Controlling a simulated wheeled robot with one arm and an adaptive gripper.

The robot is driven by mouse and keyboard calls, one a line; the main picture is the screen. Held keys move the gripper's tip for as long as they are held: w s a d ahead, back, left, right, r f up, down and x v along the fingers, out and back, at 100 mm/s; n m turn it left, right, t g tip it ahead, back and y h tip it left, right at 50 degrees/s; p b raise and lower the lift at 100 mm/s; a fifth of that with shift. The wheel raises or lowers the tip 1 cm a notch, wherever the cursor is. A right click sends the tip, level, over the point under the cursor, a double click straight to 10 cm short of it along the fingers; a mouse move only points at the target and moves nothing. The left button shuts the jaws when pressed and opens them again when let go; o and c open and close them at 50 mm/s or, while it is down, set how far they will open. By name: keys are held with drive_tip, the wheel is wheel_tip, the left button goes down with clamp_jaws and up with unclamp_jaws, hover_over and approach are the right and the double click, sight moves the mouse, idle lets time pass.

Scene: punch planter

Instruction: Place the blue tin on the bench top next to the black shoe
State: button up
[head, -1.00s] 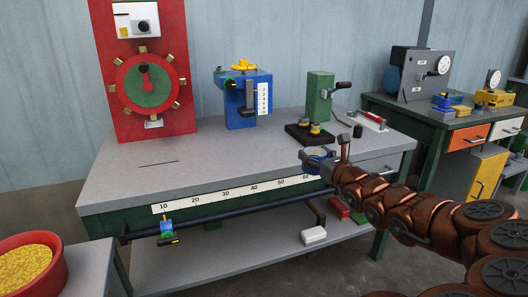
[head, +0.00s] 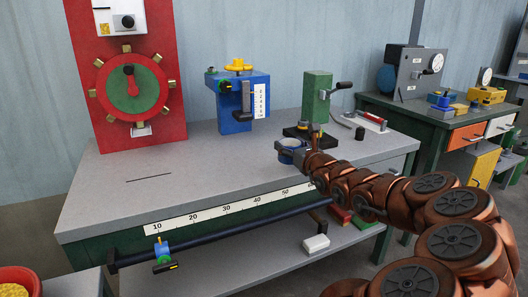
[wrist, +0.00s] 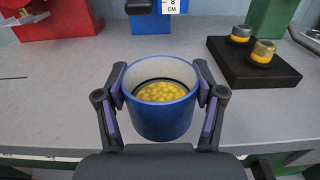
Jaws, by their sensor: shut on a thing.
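The blue tin (wrist: 160,118) is upright between the two fingers of my gripper (wrist: 165,95), which is shut on its sides. Its rim is pale inside and it holds yellow grains. In the head view the tin (head: 291,153) is over the front part of the grey bench top (head: 190,180); I cannot tell whether it touches the surface.
A green press (head: 317,98) stands above the shoe. A blue device (head: 238,105) and a red panel with a wheel (head: 128,90) stand farther left. A ruler strip (head: 230,207) runs along the bench front. The bench top left of the tin is mostly clear.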

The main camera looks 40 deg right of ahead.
drive_tip(key=w, duration=0.3)
drive_tip(key=w+b, duration=0.1)
drive_tip(key=w, duration=0.2)
drive_tip(key=w+f, duration=0.1)
drive_tip(key=w, duration=0.2)
drive_tip(key=shift+w, duration=0.85)
drive_tip(key=shift+f+b, duration=0.7)
drive_tip(key=shift+f, duration=1.05)
drive_tip(key=shift+f, duration=0.15)
drive_tip(key=o, duration=1.3)
drive_tip(key=shift+r, duration=0.25)
drive_tip(key=p+v, duration=0.1)
drive_tip(key=v, duration=1.1)
drive_tip(key=shift+w+f, duration=0.1)
drive_tip(key=shift+a, duration=0.15)
